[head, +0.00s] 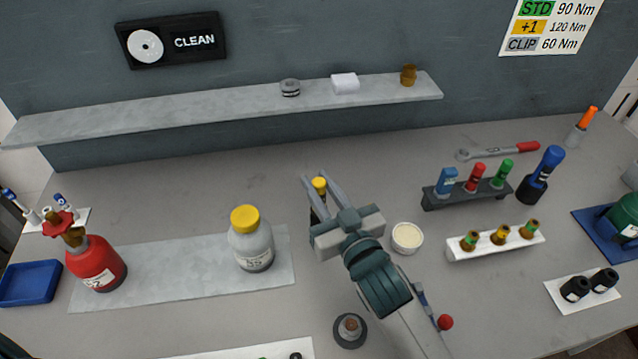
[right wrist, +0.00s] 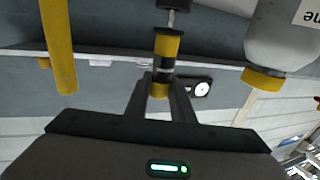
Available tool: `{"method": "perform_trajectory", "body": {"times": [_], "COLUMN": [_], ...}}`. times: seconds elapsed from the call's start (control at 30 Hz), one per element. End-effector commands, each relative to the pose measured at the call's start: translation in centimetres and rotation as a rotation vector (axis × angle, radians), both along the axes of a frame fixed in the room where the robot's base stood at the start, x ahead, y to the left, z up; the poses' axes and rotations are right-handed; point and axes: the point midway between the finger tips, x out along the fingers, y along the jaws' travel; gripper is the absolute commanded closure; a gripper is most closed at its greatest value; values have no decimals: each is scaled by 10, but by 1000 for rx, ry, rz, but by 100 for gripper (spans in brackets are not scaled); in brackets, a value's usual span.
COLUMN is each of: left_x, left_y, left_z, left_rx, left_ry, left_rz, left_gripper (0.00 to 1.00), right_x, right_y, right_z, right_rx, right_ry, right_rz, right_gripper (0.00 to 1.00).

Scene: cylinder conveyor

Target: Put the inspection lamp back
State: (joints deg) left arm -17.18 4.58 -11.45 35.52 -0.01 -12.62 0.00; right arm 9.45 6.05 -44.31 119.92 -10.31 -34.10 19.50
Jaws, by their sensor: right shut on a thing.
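My right gripper (head: 318,183) is over the middle of the bench, its fingers pointing away from me. It is shut on a slim yellow-and-black tool, whose yellow top (head: 319,185) shows between the fingers. In the right wrist view, the gripper (right wrist: 160,92) holds this tool (right wrist: 167,45), with yellow and black bands and a metal part at the upper edge. I take it for the inspection lamp, but its shape does not settle this. The fingers hide part of it. A blue-topped piece stands in a black cup (head: 533,190) at right. My left gripper is out of view.
A grey yellow-capped bottle (head: 251,245) stands left of the gripper, a cream-filled round dish (head: 407,237) right of it. A dark rack (head: 432,204) and white rack (head: 505,246) stand farther right. A dark round base (head: 343,342) is near the front. The bench behind the gripper is clear.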

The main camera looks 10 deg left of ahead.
Motion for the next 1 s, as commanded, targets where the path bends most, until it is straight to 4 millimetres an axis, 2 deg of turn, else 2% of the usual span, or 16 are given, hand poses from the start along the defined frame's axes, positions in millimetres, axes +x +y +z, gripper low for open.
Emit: {"method": "perform_trajectory", "body": {"times": [0.93,0.97,1.0], "left_x": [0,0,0], "left_y": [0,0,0], "left_z": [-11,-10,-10], "left_rx": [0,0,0], "left_ry": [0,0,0], "left_rz": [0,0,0], "left_gripper": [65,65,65], "right_x": [0,0,0], "right_y": [0,0,0], "right_z": [-20,-19,-19], "right_rx": [1,1,1], "right_ry": [1,1,1], "right_rz": [0,0,0], "right_gripper": [100,71,62]}}
